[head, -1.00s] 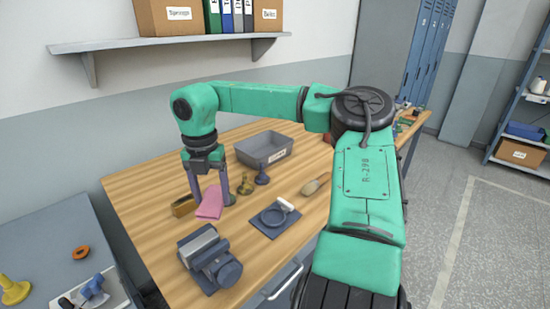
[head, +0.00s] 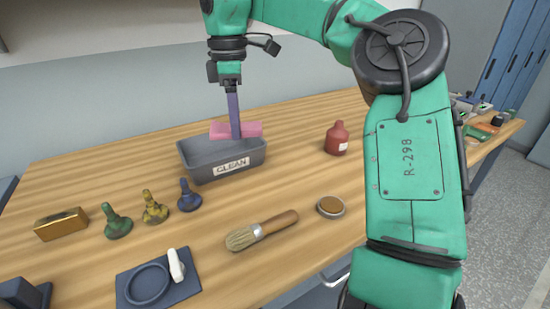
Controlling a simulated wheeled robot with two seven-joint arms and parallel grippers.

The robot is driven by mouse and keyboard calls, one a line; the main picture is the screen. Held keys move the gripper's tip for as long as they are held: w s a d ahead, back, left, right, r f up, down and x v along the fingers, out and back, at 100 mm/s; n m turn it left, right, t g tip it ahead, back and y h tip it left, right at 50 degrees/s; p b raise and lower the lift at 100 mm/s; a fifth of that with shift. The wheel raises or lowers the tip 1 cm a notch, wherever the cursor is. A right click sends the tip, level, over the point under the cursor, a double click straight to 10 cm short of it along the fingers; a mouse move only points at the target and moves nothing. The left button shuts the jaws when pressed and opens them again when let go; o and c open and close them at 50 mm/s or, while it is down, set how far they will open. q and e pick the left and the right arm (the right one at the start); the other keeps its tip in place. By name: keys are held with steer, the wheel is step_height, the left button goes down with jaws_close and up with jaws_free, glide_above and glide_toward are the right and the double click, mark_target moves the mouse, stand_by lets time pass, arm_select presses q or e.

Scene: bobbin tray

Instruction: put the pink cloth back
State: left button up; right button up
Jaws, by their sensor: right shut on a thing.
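The pink cloth (head: 220,130) is held by my right gripper (head: 235,134) over the grey tray (head: 196,172), which has a label reading CLEAN. The gripper is shut on the cloth, and its finger covers part of it. The cloth shows at the height of the tray's back rim; I cannot tell whether it touches the tray's inside. My left gripper is not in view.
Green, yellow and blue bobbin-shaped pieces (head: 154,208) stand left of the tray. A brass block (head: 61,224), a brush (head: 262,231), a round tin (head: 330,207), a red bottle (head: 337,139) and a dark plate with a ring (head: 130,289) are on the wooden table (head: 295,185).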

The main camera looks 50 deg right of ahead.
steer(key=shift+f, duration=0.3)
glide_above(241, 202)
step_height(241, 202, down, 7)
step_height(241, 202, down, 12)
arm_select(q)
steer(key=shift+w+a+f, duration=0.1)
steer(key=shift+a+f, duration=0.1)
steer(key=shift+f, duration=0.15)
arm_select(e)
steer(key=shift+d+f, duration=0.1)
steer(key=shift+b, duration=0.3)
steer(key=o, duration=1)
steer(key=shift+f, duration=0.1)
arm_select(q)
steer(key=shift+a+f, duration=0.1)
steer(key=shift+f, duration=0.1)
arm_select(e)
steer(key=o, duration=0.5)
steer(key=shift+c, duration=0.2)
